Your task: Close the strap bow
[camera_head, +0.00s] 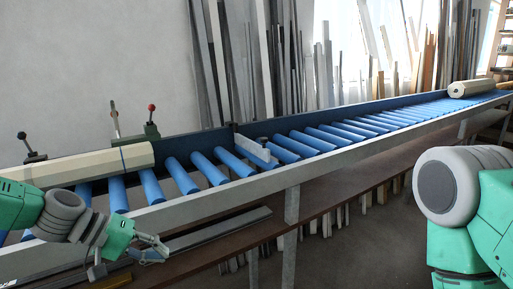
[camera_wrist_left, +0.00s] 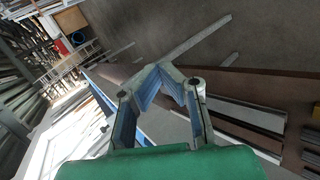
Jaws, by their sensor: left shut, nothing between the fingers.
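A cream bundle of profiles (camera_head: 85,167) lies on the blue rollers at the left in the head view, with a thin dark line around it near its right end. Just behind it stand a lever with a red knob (camera_head: 151,107) and a lever with a dark knob (camera_head: 22,135); I cannot tell which part is the strap bow. My left gripper (camera_head: 160,250) is in front of the conveyor's near rail, low and right of the bundle. In the left wrist view its fingers (camera_wrist_left: 158,68) meet at the tips, with nothing between them. My right gripper is out of view.
The roller conveyor (camera_head: 300,172) runs from lower left to upper right. A second cream bundle (camera_head: 471,88) lies at its far end. A brown shelf (camera_head: 330,200) with long profiles is below. Upright profiles lean against the back wall. The rollers mid-conveyor are mostly bare.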

